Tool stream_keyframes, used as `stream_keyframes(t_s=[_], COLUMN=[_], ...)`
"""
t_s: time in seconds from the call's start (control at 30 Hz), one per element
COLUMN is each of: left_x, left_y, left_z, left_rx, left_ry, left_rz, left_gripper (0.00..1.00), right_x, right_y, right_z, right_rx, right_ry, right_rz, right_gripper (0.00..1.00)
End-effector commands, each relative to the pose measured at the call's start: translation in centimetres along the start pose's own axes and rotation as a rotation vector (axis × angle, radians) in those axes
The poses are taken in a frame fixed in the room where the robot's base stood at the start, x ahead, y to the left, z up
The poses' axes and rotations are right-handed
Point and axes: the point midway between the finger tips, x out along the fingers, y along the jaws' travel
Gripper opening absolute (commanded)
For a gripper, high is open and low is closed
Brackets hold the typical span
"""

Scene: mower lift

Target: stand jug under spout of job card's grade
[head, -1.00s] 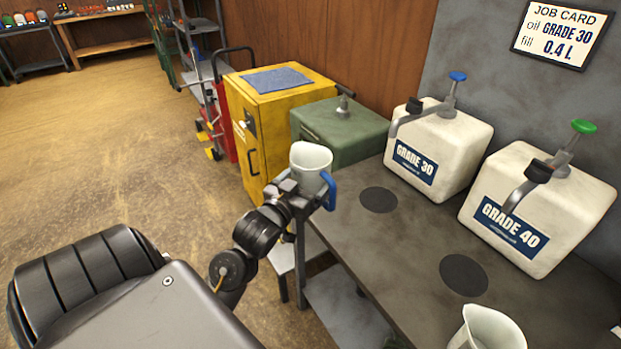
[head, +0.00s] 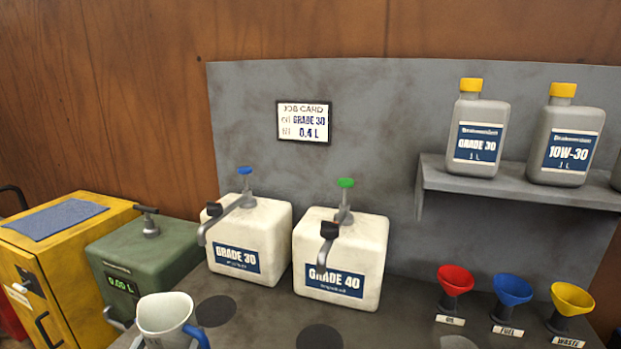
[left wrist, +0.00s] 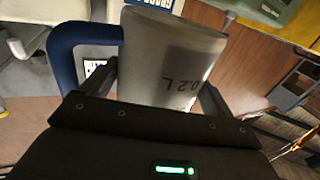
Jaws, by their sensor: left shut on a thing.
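The job card (head: 304,121) on the grey back panel reads oil GRADE 30, fill 0.4 L. A white tank labelled GRADE 30 (head: 250,243), with a blue knob and a spout (head: 213,219), stands on the bench. Left of its dark round pad (head: 215,311) is a pale jug (head: 163,314) with a blue handle, in front of the green box. My left gripper (left wrist: 160,88) is shut on this jug, which shows a 0.2 L mark in the left wrist view (left wrist: 172,60). The jug is apart from the pad. My right gripper is out of view.
A GRADE 40 tank (head: 340,262) with a green knob stands to the right, with its own dark pad (head: 320,337). The green box (head: 150,262) has a 0.00 L display. Red, blue and yellow funnels (head: 513,291) and another jug's rim (head: 459,342) are at right.

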Motion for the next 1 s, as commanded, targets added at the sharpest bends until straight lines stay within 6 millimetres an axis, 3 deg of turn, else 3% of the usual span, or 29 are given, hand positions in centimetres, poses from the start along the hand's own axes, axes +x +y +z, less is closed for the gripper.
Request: stream_keyframes(t_s=[0.1, 0.27, 1.0], left_x=[-0.3, -0.6, -0.6], left_y=[3.8, 6.1, 6.2], left_z=[-0.2, -0.5, -0.5], left_rx=[-0.006, -0.001, 0.001], left_ry=[0.001, 0.0, 0.001], left_rz=[0.045, 0.078, 0.077], left_gripper=[0.61, 0.61, 0.61], right_x=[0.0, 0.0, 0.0], right_y=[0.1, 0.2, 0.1], right_z=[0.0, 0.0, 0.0], right_rx=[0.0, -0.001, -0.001], right_ry=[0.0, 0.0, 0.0], right_rz=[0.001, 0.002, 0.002], right_gripper=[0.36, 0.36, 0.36])
